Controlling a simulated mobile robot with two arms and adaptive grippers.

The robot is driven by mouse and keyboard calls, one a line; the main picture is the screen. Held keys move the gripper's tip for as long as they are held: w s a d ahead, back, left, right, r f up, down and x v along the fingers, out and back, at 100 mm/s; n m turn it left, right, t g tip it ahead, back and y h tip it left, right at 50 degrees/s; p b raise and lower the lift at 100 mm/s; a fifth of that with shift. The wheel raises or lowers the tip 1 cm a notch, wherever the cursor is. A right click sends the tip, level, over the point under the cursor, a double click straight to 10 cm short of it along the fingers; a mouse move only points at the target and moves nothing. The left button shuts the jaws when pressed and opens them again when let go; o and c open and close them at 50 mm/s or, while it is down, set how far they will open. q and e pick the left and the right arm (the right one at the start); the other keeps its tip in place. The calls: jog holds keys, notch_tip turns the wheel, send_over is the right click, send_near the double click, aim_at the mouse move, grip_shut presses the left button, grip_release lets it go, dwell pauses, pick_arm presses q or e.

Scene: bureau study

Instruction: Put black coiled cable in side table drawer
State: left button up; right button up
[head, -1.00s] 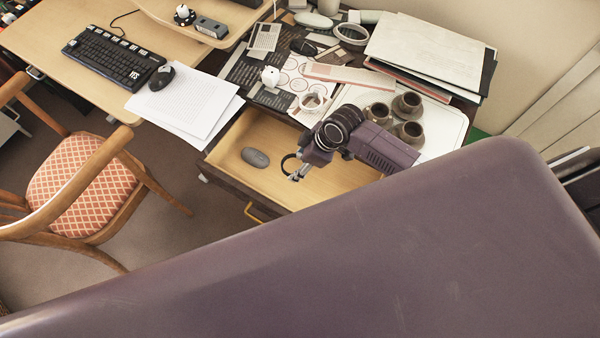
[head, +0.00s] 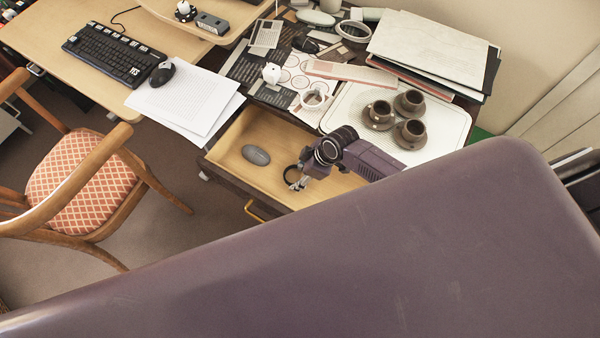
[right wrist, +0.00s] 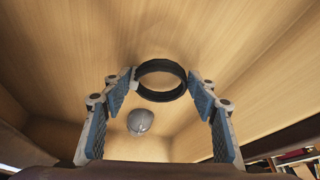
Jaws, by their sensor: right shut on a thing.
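The black coiled cable (head: 291,174) is a small dark ring at my right gripper (head: 297,181) in the head view. In the right wrist view the cable (right wrist: 162,96) sits between the fingertips of my right gripper (right wrist: 164,84), which is shut on it. The side table drawer (head: 285,135) is pulled open, with a pale wood inside. The gripper and cable are over or within the drawer's front part; whether the cable touches the floor is unclear. My left gripper is not in view.
A grey mouse (head: 256,155) lies in the drawer, left of the gripper. The tabletop behind holds a white tray (head: 445,105) with brown cups (head: 380,112), a small white figure (head: 271,73) and papers. A chair (head: 80,175) stands at the left.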

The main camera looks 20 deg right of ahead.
jog(key=o, duration=1.1)
jog(key=shift+f, duration=0.1)
jog(key=shift+r, duration=0.4)
jog(key=p+v, duration=0.1)
jog(key=v, duration=1)
jog(key=shift+r, duration=0.25)
jog(key=shift+d, duration=0.1)
